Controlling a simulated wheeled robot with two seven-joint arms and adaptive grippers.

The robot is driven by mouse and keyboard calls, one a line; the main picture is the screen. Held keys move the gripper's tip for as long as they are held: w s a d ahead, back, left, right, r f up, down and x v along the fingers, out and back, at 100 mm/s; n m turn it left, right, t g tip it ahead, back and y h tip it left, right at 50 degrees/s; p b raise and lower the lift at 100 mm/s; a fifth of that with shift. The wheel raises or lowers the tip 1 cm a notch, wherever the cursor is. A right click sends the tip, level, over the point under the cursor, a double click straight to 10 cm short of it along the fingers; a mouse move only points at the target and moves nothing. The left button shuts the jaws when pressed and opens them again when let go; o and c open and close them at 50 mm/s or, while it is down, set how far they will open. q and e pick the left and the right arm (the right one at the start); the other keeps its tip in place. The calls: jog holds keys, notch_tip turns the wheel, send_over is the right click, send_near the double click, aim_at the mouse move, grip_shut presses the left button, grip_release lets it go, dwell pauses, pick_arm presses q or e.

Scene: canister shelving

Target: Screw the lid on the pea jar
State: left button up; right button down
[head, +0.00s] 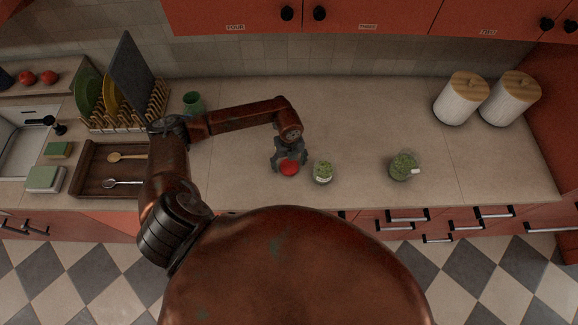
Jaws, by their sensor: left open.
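A small glass jar with green contents (323,172) and a pale label stands near the counter's front edge; it looks like the pea jar. No lid shows on it. A round red lid (289,169) is on the counter just left of the jar and apart from it. My left gripper (289,163) is open, pointing down over the lid, with its fingers around or just above it. I cannot tell whether they touch it. My right gripper is not in view.
A larger glass vessel with green contents (403,165) stands to the right. Two white canisters with wooden lids (457,103) are at the back right. A green cup (193,102), dish rack (125,118) and wooden tray (88,172) are on the left.

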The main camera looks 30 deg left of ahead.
aim_at(289, 165)
pick_arm(q)
jog(key=shift+c, duration=0.3)
jog(key=c, duration=0.8)
jog(key=shift+r, duration=0.15)
jog(key=shift+r, duration=0.25)
notch_tip(289, 165, up, 2)
jog(key=shift+w+r+b, duration=0.1)
jog(key=shift+b, duration=0.7)
jog(key=s+d+r+b, duration=0.3)
jog(key=s+d+r, duration=0.6)
jog(key=s+r, duration=0.1)
jog(key=shift+s+d, duration=0.15)
jog(key=shift+d, duration=0.25)
